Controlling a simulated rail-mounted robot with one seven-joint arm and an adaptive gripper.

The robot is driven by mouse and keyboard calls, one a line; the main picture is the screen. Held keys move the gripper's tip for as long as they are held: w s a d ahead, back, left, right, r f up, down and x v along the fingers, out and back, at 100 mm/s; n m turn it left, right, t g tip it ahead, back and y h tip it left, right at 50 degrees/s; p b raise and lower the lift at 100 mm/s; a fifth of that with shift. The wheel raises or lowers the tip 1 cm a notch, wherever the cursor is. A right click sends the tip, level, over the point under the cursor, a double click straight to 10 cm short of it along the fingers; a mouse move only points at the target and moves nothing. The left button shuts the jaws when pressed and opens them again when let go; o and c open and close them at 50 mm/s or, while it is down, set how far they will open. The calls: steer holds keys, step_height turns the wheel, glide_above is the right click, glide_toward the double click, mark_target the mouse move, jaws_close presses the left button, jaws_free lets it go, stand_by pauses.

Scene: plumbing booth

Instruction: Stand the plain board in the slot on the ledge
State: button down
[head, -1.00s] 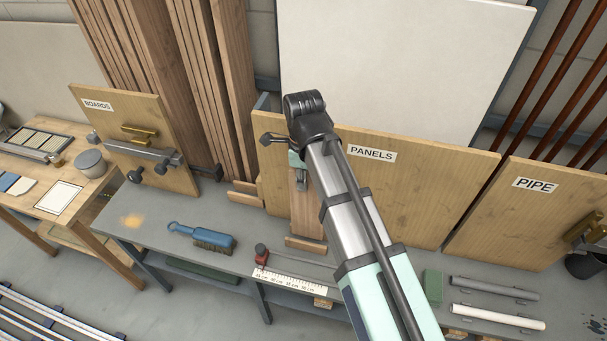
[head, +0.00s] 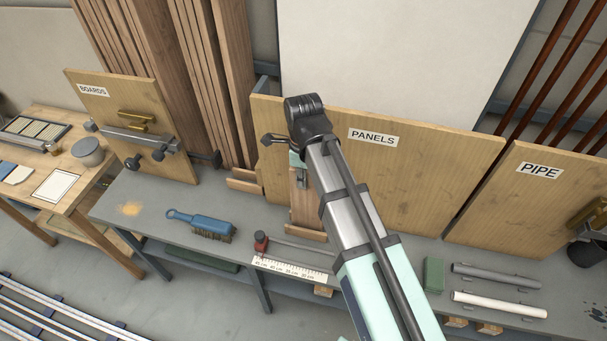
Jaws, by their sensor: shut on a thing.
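My gripper (head: 301,178) is at the end of the arm, in front of the left part of the PANELS front in the head view. It is shut on the plain board (head: 304,208), a brown wooden piece held about upright. My wrist and arm hide its upper part and right side. Its lower end is just above or behind a low wooden strip (head: 306,232) on the grey ledge (head: 150,213). I cannot tell whether it sits in the slot or touches the ledge. Another pair of low wooden strips (head: 244,183) lies to the left, below tall brown boards.
The BOARDS front (head: 133,122), PANELS front (head: 420,180) and PIPE front (head: 530,205) stand along the back. On the ledge are a blue brush (head: 202,225), a ruler (head: 290,268), a red-and-black tool (head: 261,243), a green block (head: 434,274) and two pipes (head: 498,304).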

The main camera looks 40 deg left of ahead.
steer(key=c, duration=0.9)
jaws_free()
step_height(320, 180, up, 12)
steer(key=shift+r, duration=0.1)
